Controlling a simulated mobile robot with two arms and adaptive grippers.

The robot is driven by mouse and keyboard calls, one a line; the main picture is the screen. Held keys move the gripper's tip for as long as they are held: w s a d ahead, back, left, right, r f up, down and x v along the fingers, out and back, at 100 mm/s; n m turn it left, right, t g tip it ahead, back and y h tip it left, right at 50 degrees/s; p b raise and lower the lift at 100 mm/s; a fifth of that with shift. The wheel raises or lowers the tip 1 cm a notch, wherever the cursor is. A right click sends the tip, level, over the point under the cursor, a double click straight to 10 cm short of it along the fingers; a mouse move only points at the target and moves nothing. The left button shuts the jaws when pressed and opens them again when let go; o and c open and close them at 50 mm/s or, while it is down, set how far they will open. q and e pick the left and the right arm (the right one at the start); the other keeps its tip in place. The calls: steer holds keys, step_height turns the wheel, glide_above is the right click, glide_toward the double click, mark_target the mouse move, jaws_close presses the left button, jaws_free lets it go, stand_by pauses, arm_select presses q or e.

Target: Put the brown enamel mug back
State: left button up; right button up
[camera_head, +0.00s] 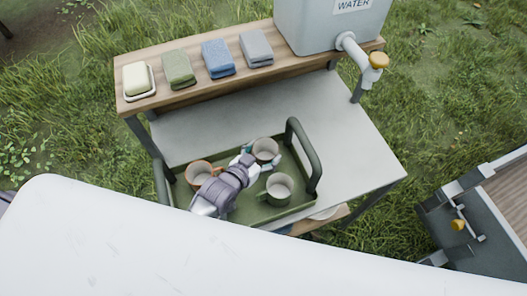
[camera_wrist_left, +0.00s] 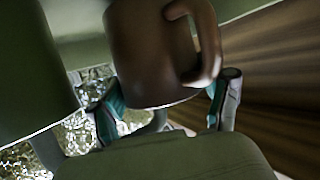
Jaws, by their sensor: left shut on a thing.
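The brown mug (camera_head: 265,149) is over the far side of the green tray (camera_head: 303,207) in the head view, and fills the middle of the left wrist view (camera_wrist_left: 146,50) with its handle to the right. My left gripper (camera_head: 260,160) is shut on it, teal fingertips on either side. I cannot tell whether its base touches the tray. An orange-brown mug (camera_head: 199,174) stands at the tray's left, partly hidden by my arm. A green mug (camera_head: 280,188) stands at the right; a green surface fills the left of the wrist view. My right gripper is not in view.
The tray has upright dark handles (camera_head: 304,158) and sits on a grey table (camera_head: 345,140). The raised wooden shelf (camera_head: 190,95) behind holds soap, folded cloths (camera_head: 218,58) and a water tank (camera_head: 318,25) with a tap. The table is clear behind and right of the tray.

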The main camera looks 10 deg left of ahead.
arm_select(q)
steer(key=shift+f+b, duration=0.5)
steer(key=shift+f, duration=0.2)
steer(key=o, duration=1.3)
step_height(320, 180, up, 10)
steer(key=shift+r, duration=0.1)
